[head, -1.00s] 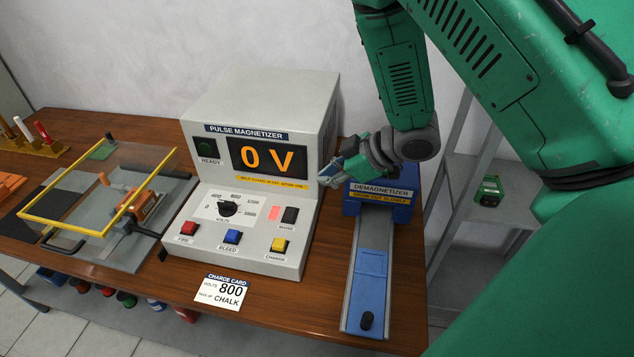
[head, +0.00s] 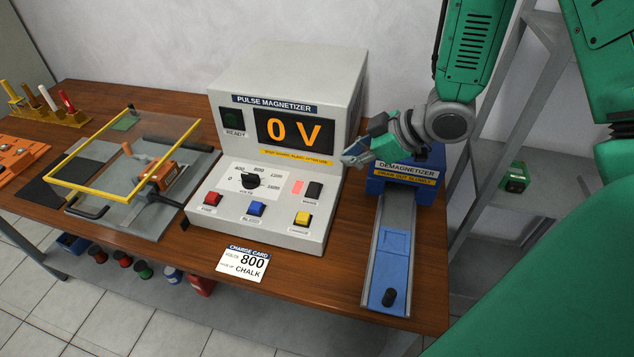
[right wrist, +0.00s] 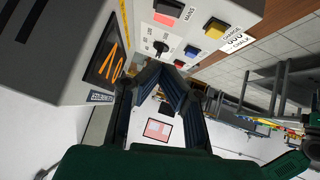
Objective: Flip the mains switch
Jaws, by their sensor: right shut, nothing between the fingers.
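The mains switch (head: 314,190) is a black rocker on the right of the sloped panel of the grey pulse magnetizer (head: 285,80), with a pink-red patch beside it. It also shows in the right wrist view (right wrist: 170,8), near the top. My right gripper (head: 350,160) is shut and empty, at the right side of the magnetizer, above and to the right of the switch and apart from it. Its closed fingers show in the right wrist view (right wrist: 165,75). The display reads 0 V. My left gripper is not in view.
The blue demagnetizer (head: 400,185) with its long track stands right of the magnetizer. The panel also has a dial (head: 250,181) and red, blue and yellow buttons. A charge card (head: 243,262) lies in front. A yellow-framed guard (head: 110,180) stands to the left.

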